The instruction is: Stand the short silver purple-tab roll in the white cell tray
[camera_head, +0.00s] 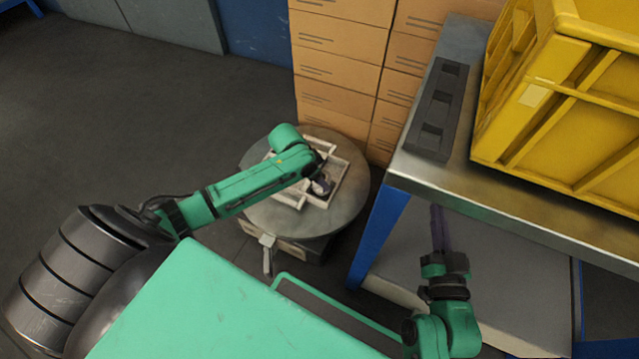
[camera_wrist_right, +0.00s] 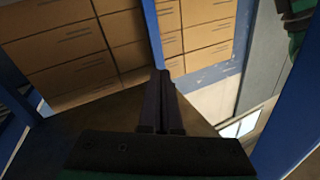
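The white cell tray (camera_head: 339,187) lies on a round grey turntable-like top, its rim and dividers partly hidden by my left arm. My left gripper (camera_head: 321,185) points down over the tray's middle. A small dark and pale shape shows at its tip, too small to tell whether it is a roll or part of the gripper. I cannot make out a purple tab or a silver roll. My right gripper (camera_head: 437,228) is beside the steel bench, away from the tray. In the right wrist view its dark purple fingers (camera_wrist_right: 160,100) lie together with nothing between them.
A steel bench (camera_head: 520,206) on blue legs stands at the right, with a yellow crate (camera_head: 560,110) and a dark slotted block (camera_head: 437,110) on it. Stacked cardboard boxes (camera_head: 340,60) stand behind the round top (camera_head: 270,215). The floor at the left is clear.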

